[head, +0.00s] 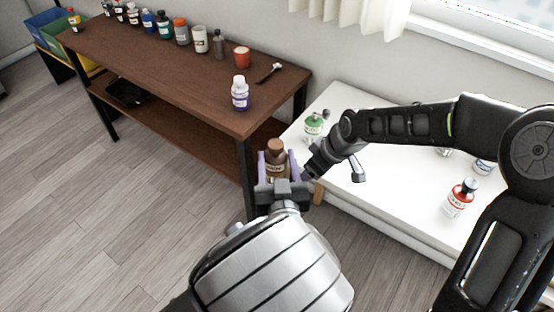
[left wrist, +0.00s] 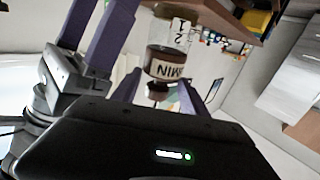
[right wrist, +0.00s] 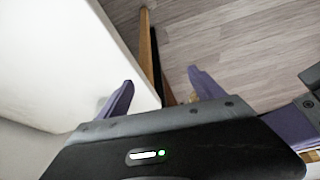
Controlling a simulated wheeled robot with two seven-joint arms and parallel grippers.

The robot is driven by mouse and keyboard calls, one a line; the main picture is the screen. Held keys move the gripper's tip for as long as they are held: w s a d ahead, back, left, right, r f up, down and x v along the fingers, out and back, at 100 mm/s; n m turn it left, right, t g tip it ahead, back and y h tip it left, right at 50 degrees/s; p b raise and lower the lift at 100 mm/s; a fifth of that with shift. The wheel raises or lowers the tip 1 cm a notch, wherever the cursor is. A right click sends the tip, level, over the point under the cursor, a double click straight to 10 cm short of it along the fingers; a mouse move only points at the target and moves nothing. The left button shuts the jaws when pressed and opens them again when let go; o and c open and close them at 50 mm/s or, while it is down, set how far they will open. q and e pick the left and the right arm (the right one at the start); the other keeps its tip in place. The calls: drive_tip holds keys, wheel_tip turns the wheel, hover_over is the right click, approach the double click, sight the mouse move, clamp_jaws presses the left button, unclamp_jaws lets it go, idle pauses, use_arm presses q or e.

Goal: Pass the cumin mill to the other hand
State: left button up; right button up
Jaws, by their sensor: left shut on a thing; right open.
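The cumin mill (head: 275,165), a small jar with a brown top and a pale label, is held upright between the purple fingers of my left gripper (head: 278,158). In the left wrist view the mill (left wrist: 166,62) appears upside down, with part of its label legible. My right gripper (right wrist: 162,88) is open, with nothing clearly between its fingers. In the head view its arm reaches in from the right and ends just right of the mill; its fingertips are hard to make out there. Its purple fingers also show beside the mill in the left wrist view.
A brown shelf table (head: 170,58) stands behind to the left, with a purple-labelled bottle (head: 240,94) near its front corner and several jars along the back. A white table (head: 385,190) on the right bears a green bottle (head: 314,124) and a red bottle (head: 461,197).

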drive_tip(key=s+a+f+m+g, duration=0.1)
drive_tip(key=s+f+m, duration=0.4)
drive_tip(key=s+f, duration=0.7)
drive_tip(key=s+a+f+m+g, duration=0.1)
drive_tip(key=s+f+m, duration=0.4)
drive_tip(key=s+f, duration=0.7)
drive_tip(key=shift+s+a+m+g+y, duration=0.3)
drive_tip(key=shift+s+a+m+y, duration=0.15)
drive_tip(key=shift+a, duration=0.3)
use_arm(q)
drive_tip(key=shift+a, duration=0.1)
use_arm(e)
drive_tip(key=shift+f, duration=0.1)
